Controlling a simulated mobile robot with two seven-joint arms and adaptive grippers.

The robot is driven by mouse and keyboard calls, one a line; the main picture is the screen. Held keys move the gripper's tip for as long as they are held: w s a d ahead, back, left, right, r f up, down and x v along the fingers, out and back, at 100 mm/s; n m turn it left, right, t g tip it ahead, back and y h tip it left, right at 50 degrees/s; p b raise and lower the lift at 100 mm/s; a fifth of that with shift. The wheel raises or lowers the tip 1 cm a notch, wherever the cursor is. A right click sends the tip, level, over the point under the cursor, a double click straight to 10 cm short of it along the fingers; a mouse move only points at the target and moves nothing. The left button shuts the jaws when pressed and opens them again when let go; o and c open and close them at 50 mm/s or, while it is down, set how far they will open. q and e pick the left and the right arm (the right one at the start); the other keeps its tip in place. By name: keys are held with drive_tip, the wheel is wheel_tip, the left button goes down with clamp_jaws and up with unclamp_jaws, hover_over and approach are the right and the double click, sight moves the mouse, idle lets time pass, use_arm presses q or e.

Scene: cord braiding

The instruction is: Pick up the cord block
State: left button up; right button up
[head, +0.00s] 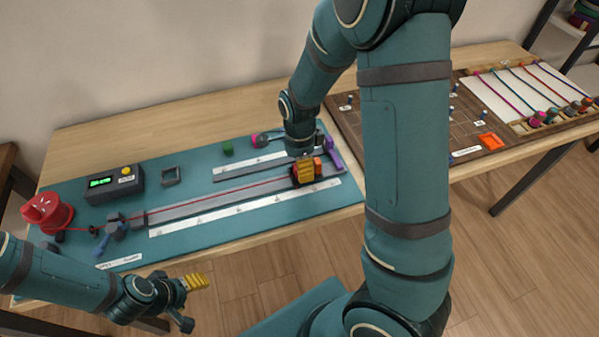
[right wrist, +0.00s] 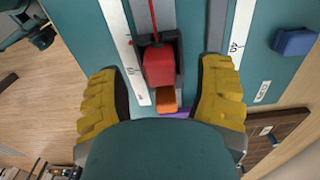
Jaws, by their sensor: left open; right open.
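The cord block, a red block (right wrist: 160,66), sits in a dark holder on the grey rail, with the red cord (right wrist: 153,18) running into it. In the head view it is largely hidden by my right gripper (head: 304,173). In the right wrist view the yellow fingers of my right gripper (right wrist: 163,80) stand apart, one on each side of the block, with visible gaps. An orange piece (right wrist: 167,99) lies just beyond the block and also shows in the head view (head: 318,165). My left gripper (head: 192,283) is open and empty, off the table's front edge.
The teal mat (head: 255,213) holds white rulers (head: 240,208), a red spool (head: 48,212), a black box with a green display (head: 115,186), a grey square frame (head: 171,176) and a green block (head: 227,148). A purple piece (head: 336,150) stands at the rail's right end.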

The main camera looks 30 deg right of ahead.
wheel_tip(320, 180, down, 2)
drive_tip(key=shift+f, duration=0.1)
clamp_jaws()
